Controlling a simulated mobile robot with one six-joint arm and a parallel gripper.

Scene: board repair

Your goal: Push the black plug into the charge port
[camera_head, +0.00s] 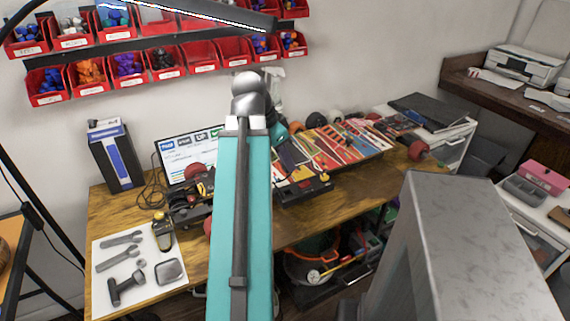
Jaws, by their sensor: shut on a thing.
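My teal arm rises through the middle of the camera_head view, in front of the workbench (140,210). Its far end bends away behind the grey joint, and my gripper is hidden there. I cannot see the jaws or anything between them. The black plug does not show. A dark device (303,190) lies on the bench just right of my arm, near the front edge. I cannot make out a charge port on it; the view is too small.
A lit screen (183,153) and a black-and-blue box (116,157) stand at the back left. A white mat (110,290) with tools lies at the front left. Red bins (205,56) hang on the wall above.

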